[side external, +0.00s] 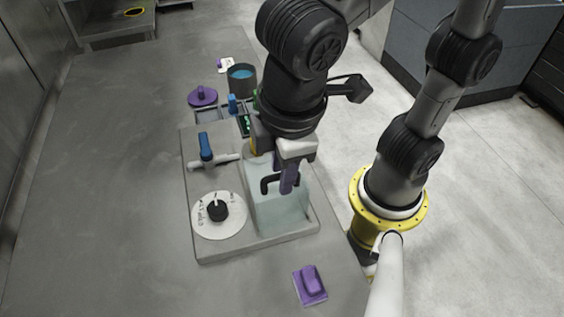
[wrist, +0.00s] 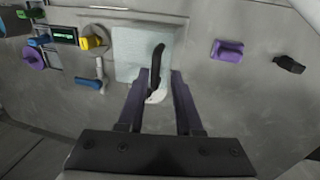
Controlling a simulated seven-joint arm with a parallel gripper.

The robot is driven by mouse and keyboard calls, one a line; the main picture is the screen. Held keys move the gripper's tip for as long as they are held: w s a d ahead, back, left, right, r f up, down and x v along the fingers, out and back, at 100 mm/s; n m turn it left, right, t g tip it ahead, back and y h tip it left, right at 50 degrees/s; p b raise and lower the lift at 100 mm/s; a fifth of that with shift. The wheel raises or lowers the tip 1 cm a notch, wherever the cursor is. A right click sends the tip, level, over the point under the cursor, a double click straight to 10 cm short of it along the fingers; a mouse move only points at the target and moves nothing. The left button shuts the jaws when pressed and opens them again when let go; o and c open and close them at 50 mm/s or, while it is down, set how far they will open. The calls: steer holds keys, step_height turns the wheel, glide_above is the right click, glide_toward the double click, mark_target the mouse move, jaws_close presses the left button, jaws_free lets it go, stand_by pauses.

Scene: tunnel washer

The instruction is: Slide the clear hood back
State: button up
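The clear hood (side external: 283,212) is a pale, see-through box on the right side of the grey panel (side external: 215,250). A black handle (side external: 267,184) stands on it. In the wrist view my gripper (wrist: 158,74) is open, with a finger on each side of the handle and visible gaps. My arm hides the far end of the hood in the side view.
The panel also carries a white dial with a black knob (side external: 218,210) and a blue-handled valve (side external: 206,147). A purple block (side external: 311,283) lies in front. The counter at left is clear.

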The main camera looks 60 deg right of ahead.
steer(key=shift+o, duration=0.4)
steer(key=shift+d, duration=0.1)
step_height(320, 180, up, 7)
steer(key=s+a, duration=0.1)
steer(key=shift+r, duration=0.2)
steer(key=shift+w, duration=0.1)
